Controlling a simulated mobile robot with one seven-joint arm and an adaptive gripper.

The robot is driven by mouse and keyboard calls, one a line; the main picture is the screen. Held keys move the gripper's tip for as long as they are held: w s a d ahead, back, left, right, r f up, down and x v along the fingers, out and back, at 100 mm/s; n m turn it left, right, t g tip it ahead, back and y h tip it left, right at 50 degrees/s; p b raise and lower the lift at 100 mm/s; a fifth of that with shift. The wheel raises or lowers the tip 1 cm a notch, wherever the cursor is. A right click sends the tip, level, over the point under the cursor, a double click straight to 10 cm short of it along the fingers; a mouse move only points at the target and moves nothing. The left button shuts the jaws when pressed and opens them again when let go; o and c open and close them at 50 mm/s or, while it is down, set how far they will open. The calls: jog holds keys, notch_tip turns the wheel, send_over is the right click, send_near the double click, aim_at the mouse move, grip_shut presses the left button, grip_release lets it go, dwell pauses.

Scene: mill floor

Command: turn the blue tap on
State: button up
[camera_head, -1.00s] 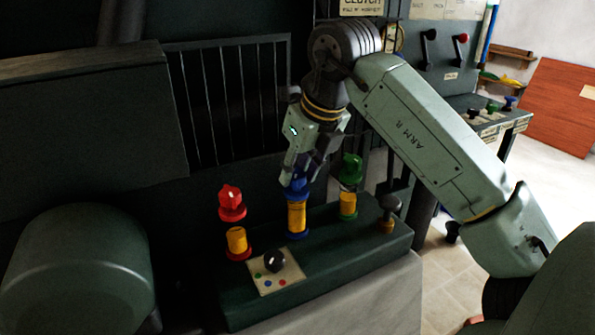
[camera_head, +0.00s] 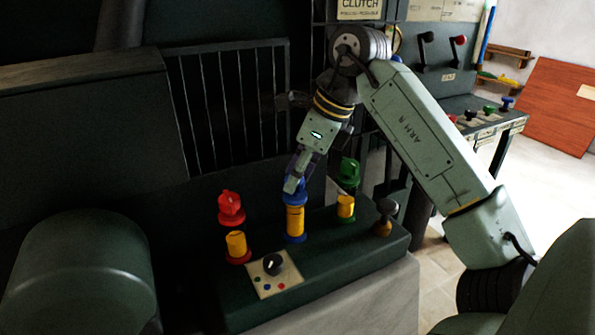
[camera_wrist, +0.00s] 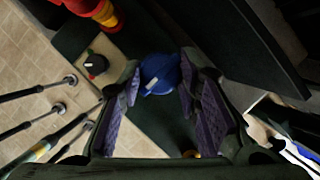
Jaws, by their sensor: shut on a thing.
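The blue tap (camera_head: 297,190) tops a yellow-banded post with a blue base, in the middle of the dark green panel block (camera_head: 330,250). My gripper (camera_head: 292,186) comes down on it from above, its fingers at the tap's head. In the wrist view, the blue tap (camera_wrist: 160,74) sits between the far ends of the purple-padded fingers (camera_wrist: 157,95), with a pale mark on its top. My gripper is shut on the tap. The fingers hide part of the tap's head in the head view.
A red tap (camera_head: 230,206) stands to the left and a green tap (camera_head: 349,172) to the right, both close. A black selector knob (camera_head: 272,263) is in front on a pale plate. A dark knob on a stem (camera_head: 386,212) stands at the right end.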

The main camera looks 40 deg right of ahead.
dwell(0.4)
jog(key=o, duration=1.1)
jog(key=v, duration=1.2)
